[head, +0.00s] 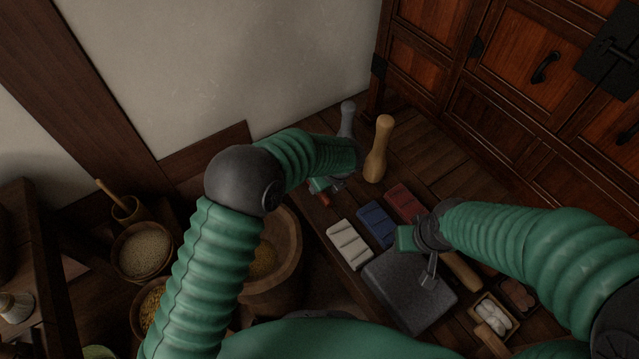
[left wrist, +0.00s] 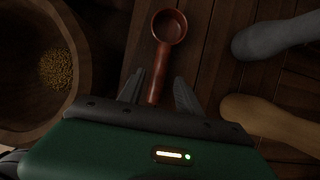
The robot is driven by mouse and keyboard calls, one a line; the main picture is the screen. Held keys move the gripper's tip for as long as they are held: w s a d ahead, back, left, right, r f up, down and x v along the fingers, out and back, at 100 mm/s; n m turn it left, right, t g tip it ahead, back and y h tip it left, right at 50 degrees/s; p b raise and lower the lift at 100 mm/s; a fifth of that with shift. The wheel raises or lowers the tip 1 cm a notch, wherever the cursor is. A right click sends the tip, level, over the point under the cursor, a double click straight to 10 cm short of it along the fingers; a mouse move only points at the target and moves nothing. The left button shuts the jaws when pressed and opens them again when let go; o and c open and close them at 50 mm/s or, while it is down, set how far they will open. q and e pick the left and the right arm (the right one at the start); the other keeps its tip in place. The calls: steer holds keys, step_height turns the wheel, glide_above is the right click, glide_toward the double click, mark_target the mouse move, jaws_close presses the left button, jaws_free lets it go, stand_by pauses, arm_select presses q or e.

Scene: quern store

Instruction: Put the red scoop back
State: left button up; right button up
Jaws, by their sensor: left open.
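The red scoop lies on the dark wooden floor; in the left wrist view its handle (left wrist: 158,72) points toward me, between my open left fingers (left wrist: 158,92). Its round bowl lies beyond the fingertips. In the head view only a small red bit of the scoop (head: 324,200) shows below my left gripper (head: 326,187); my arm hides most of it. Whether the fingers touch the handle I cannot tell. A red grooved block (head: 404,200) lies beside a blue one (head: 377,225) and a white one (head: 350,246). My right gripper (head: 429,273) hangs over a grey stone slab (head: 399,302); its jaw state is unclear.
A large wooden tub (head: 283,271) with grain is to the left. A grain bowl (head: 142,252) stands farther left. A wooden cabinet (head: 520,65) closes the back right.

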arm_select(q)
steer(key=p+v, duration=0.2)
steer(key=v, duration=0.5)
steer(key=s+a+r+n+h, duration=0.1)
steer(key=s+a+r+n, duration=0.2)
steer(key=s+a+n, duration=0.7)
steer(key=s+a+r+n+g+h, duration=0.1)
steer(key=s+a+r+n, duration=0.2)
steer(key=s+a+n, duration=0.7)
steer(key=a+n, duration=0.2)
steer(key=n, duration=0.7)
steer(key=shift+s, duration=0.2)
arm_select(e)
steer(key=v, duration=0.3)
steer(key=shift+w+r, duration=0.15)
steer(key=shift+w, duration=0.15)
